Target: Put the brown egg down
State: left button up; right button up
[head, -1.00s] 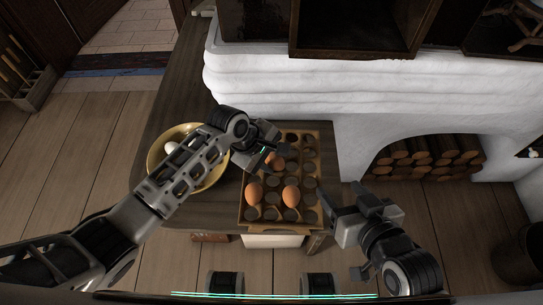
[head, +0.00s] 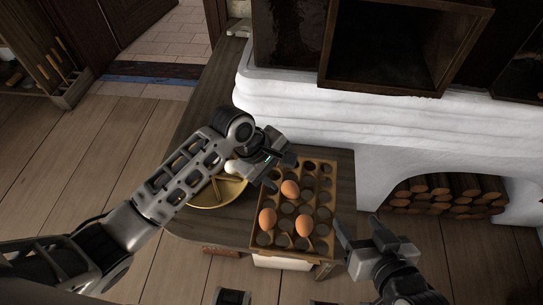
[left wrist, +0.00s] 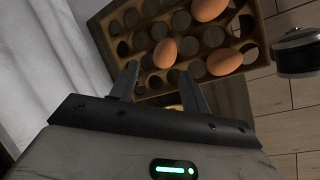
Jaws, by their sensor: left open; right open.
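Three brown eggs sit in the wooden egg tray (head: 322,200). The brown egg (head: 290,189) closest to my left gripper (head: 279,172) rests in a hollow. It shows just beyond the fingertips in the left wrist view (left wrist: 165,52). My left gripper is open and empty, above the tray's left side and apart from that egg. The second egg (head: 267,219) and the third egg (head: 303,225) sit nearer the tray's front. My right gripper (head: 360,232) is open and empty, right of the tray.
A yellow bowl (head: 210,198) with a white egg (head: 231,167) stands left of the tray, partly behind my left arm. The wooden bench (head: 345,180) meets the white stove (head: 330,115) behind. Many tray hollows are empty.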

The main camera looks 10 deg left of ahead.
pick_arm(q)
jog(key=s+a+r+m+t+y, duration=0.1)
jog(key=s+a+r+m+t, duration=0.2)
jog(key=s+a+m+t, duration=0.6)
jog(key=s+m, duration=0.2)
jog(key=m, duration=0.1)
jog(key=shift+s+a+t+p, duration=0.3)
jog(key=shift+s+a+p, duration=0.05)
jog(key=shift+s, duration=0.05)
jog(key=shift+r, duration=0.1)
